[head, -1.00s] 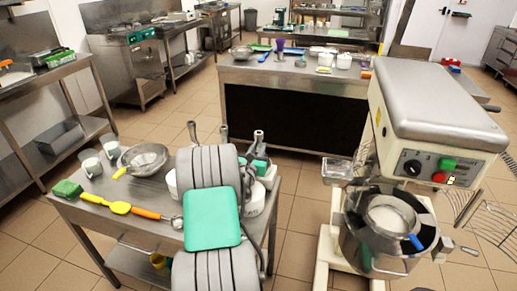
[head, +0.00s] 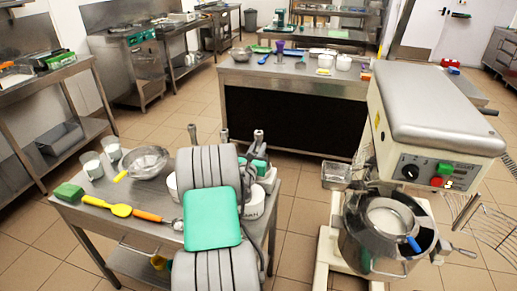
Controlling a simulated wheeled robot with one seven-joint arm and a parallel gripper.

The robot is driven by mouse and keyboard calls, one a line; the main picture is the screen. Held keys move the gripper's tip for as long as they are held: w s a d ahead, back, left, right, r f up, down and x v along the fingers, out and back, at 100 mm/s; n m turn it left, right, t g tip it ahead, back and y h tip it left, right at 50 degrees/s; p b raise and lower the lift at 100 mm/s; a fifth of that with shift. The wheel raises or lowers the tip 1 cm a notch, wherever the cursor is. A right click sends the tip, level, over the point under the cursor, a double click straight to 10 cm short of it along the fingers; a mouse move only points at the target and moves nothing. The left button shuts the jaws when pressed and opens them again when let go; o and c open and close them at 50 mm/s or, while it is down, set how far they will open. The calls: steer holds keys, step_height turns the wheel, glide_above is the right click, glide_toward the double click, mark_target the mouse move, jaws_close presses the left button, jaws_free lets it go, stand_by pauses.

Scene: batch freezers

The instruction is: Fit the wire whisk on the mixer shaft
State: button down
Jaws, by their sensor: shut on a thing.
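The mixer (head: 440,105) stands at the right, with its white head over a steel bowl (head: 352,240).
A steel counter (head: 290,72) stands behind.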

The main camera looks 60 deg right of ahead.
mark_target(258, 141)
steer(key=shift+r+p, duration=1.5)
steer(key=shift+r, duration=0.35)
steer(key=a+r+p, duration=0.2)
steer(key=a+r, duration=0.1)
steer(key=a, duration=0.2)
steer(key=shift+s+r+p, duration=0.4)
steer(key=shift+w, duration=0.1)
